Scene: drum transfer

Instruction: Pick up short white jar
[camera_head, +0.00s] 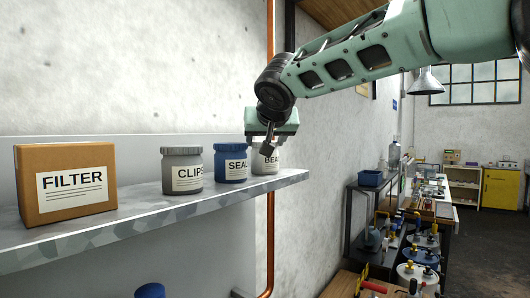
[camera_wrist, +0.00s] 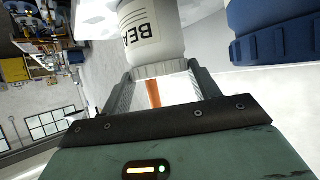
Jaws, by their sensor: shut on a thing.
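The short white jar (camera_head: 265,161) with a label starting "BEA" stands at the right end of the metal shelf in the head view, partly hidden behind my gripper. My gripper (camera_head: 269,146) comes down over it from above. In the wrist view my gripper (camera_wrist: 160,85) is shut on the grey lid of the white jar (camera_wrist: 150,30), with one finger on each side. The jar looks upright on or very near the shelf; I cannot tell whether it touches it.
A blue "SEAL" jar (camera_head: 231,166) stands close on the left, also large in the wrist view (camera_wrist: 275,40). Further left are a grey "CLIPS" jar (camera_head: 182,171) and a cardboard "FILTER" box (camera_head: 66,183). The shelf (camera_head: 150,213) ends near a copper pipe (camera_head: 267,240).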

